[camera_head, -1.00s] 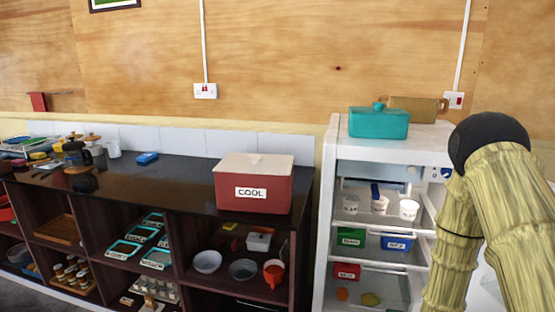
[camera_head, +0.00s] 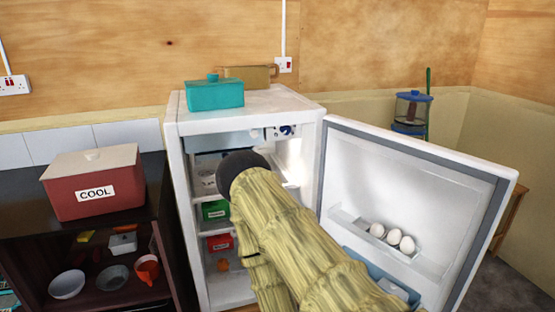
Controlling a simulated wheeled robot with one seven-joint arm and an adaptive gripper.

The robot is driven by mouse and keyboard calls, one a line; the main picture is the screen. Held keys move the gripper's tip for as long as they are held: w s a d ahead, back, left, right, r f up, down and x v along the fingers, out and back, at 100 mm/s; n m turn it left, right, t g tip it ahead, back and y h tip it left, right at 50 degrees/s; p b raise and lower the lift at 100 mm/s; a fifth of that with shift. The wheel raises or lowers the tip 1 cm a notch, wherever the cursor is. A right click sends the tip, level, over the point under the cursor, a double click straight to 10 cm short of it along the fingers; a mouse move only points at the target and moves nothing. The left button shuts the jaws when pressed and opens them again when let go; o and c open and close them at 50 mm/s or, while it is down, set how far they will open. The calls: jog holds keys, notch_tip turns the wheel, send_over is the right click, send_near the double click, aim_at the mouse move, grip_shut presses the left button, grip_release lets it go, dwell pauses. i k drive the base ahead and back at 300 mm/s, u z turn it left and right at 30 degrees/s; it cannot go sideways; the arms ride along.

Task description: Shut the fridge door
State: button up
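The white fridge (camera_head: 184,180) stands in the middle of the view with its inside showing. Its door (camera_head: 345,160) is wide open, swung out to the right, with its inner face and shelves toward me. Eggs (camera_head: 392,238) sit in a door shelf. A green box (camera_head: 215,210) and a red box (camera_head: 219,243) stand on the fridge shelves. My bamboo-like arm crosses in front of the fridge opening and hides part of its inside and the door's lower hinge side. My gripper cannot be made out in this view.
A teal lidded dish (camera_head: 214,95) and a brown box (camera_head: 262,75) stand on the fridge top. Left is a dark counter with a red COOL box (camera_head: 92,187). A blue-lidded container (camera_head: 412,108) stands behind the door, near the right corner.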

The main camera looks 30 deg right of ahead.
aim_at(452, 204)
jog(key=z, duration=2.9)
jog(key=i, duration=3.4)
jog(key=u, duration=4.15)
jog(key=i, duration=0.5)
jog(key=z, duration=0.2)
